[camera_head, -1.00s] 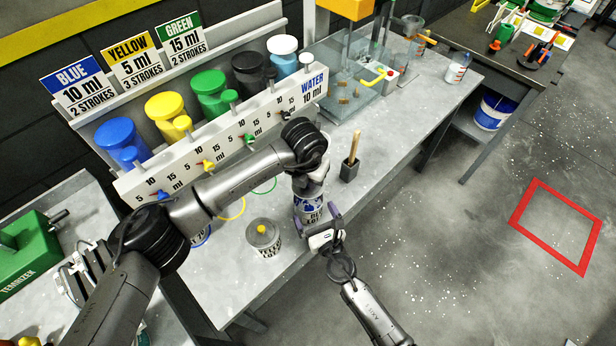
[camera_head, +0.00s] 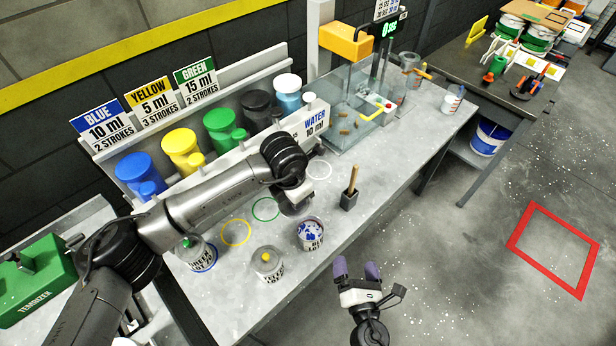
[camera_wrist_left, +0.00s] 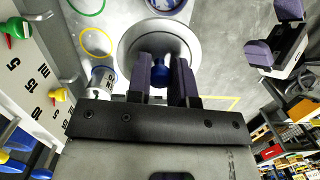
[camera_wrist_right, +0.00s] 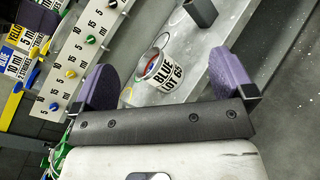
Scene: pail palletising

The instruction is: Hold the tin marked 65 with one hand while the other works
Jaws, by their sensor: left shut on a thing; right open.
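An open tin (camera_head: 311,235) with blue and white inside stands on the grey bench; its label reads BLUE LOT, with a number like 60 or 65 in the right wrist view (camera_wrist_right: 165,72). My left gripper (camera_head: 295,203) is just above and left of it, shut on the blue knob (camera_wrist_left: 160,72) of a round grey lid (camera_wrist_left: 130,40). My right gripper (camera_head: 357,270) is open and empty, right of and below the tin in the head view, apart from it.
A black holder with a wooden handle (camera_head: 349,195) stands right of the tin. Dispenser bottles (camera_head: 183,150) and a glass tank (camera_head: 350,115) line the back. A red floor frame (camera_head: 555,245) lies right, with open floor around it.

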